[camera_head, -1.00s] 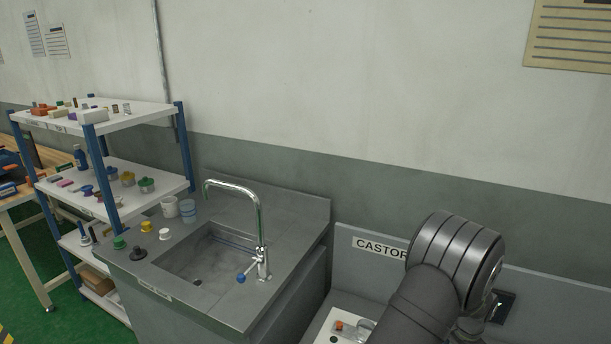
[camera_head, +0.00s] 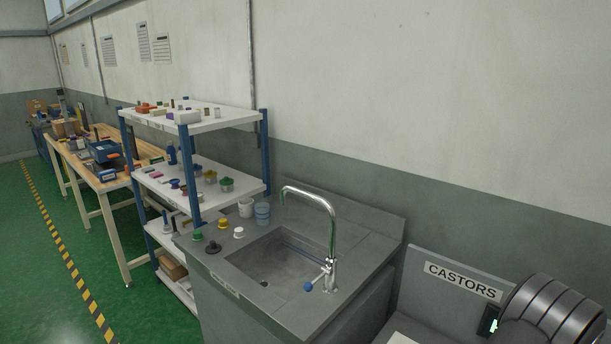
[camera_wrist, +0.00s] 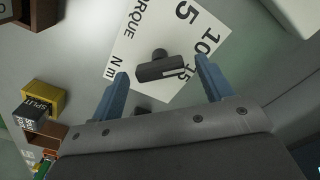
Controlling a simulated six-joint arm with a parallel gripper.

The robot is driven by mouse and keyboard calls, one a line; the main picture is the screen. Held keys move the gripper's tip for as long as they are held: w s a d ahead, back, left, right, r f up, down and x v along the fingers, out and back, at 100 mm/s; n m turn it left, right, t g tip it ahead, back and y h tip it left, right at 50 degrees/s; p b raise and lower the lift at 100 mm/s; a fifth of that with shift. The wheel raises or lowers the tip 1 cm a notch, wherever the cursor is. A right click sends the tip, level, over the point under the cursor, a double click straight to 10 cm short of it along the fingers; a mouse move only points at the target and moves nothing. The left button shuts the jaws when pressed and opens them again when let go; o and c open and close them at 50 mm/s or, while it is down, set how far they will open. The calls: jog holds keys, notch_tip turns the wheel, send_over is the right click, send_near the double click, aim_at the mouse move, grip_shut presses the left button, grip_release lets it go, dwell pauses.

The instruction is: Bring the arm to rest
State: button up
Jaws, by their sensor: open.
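My gripper (camera_wrist: 161,66) shows in the wrist view with its two blue-grey fingers spread apart. It is open, and neither finger touches anything that I can see. A dark T-shaped piece (camera_wrist: 162,68) appears in the gap beyond the fingertips, over a white card (camera_wrist: 128,50) printed "TORQUE", "Nm" and numbers. How far it lies from the fingers I cannot tell. In the head view only a dark, rounded part of my arm (camera_head: 550,312) shows at the bottom right corner; the gripper is out of that view.
In the wrist view a yellow "SPLIT" box (camera_wrist: 42,98) and a brown box (camera_wrist: 42,12) stand left. In the head view a sink unit (camera_head: 232,292) with a tall tap (camera_head: 333,235) stands left of the "CASTORS" panel (camera_head: 462,281). A loaded shelf rack (camera_head: 264,150) stands beyond.

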notch_tip(320, 180, up, 18)
notch_tip(320, 180, down, 18)
jog(key=shift+r, duration=0.15)
jog(key=shift+f, duration=0.25)
jog(key=n, duration=0.9)
jog(key=shift+r, duration=0.15)
notch_tip(320, 180, up, 9)
jog(key=shift+o, duration=0.2)
